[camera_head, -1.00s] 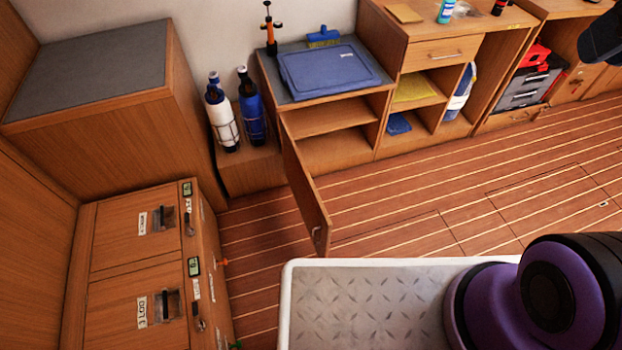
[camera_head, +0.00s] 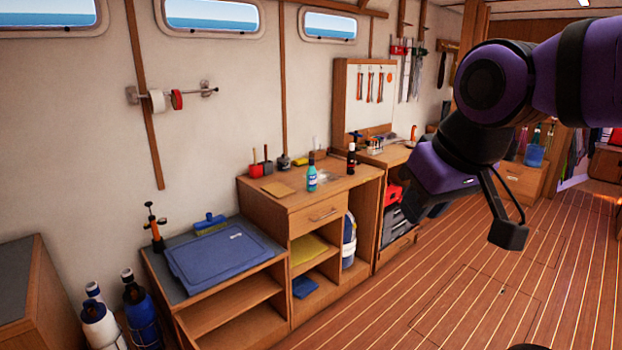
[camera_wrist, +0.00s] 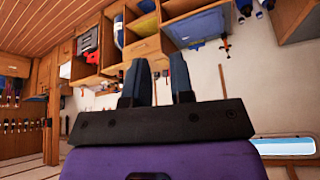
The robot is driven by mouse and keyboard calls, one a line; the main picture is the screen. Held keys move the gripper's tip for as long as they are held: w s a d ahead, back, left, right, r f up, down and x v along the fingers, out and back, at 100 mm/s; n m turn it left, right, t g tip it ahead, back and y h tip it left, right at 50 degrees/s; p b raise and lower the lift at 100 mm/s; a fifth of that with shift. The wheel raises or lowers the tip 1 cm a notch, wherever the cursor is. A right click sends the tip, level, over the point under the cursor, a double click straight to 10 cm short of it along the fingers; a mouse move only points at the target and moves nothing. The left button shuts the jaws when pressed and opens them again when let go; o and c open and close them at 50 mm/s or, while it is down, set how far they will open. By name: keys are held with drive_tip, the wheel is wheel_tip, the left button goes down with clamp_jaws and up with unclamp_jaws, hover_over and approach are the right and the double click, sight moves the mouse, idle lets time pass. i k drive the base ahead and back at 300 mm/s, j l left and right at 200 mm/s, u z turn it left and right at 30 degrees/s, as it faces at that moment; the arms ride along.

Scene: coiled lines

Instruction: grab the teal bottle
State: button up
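The teal bottle (camera_head: 311,178) stands upright on the top of the wooden cabinet (camera_head: 330,197) with one drawer, near its front edge. It has a pale label and a dark cap. My gripper (camera_head: 428,209) hangs in the air to the right of the cabinet in the head view, apart from the bottle. In the wrist view my gripper (camera_wrist: 157,72) shows two dark fingers with a clear gap and nothing between them. I cannot make out the teal bottle in the wrist view.
A blue lid (camera_head: 222,256) lies on the lower cabinet. The plank floor (camera_head: 430,305) in front is clear.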

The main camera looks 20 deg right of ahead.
sight(311, 172)
drive_tip(key=i+l+z, duration=0.25)
drive_tip(key=i+z, duration=0.3)
drive_tip(key=i+l, duration=0.15)
drive_tip(key=i, duration=0.35)
drive_tip(key=i+l, duration=0.1)
drive_tip(key=i, duration=0.35)
drive_tip(key=i+l+u, duration=0.15)
drive_tip(key=i+u, duration=0.2)
drive_tip(key=i+l+u, duration=0.2)
drive_tip(key=i+u, duration=0.15)
drive_tip(key=i+l+u, duration=0.4)
drive_tip(key=k+j, duration=0.1)
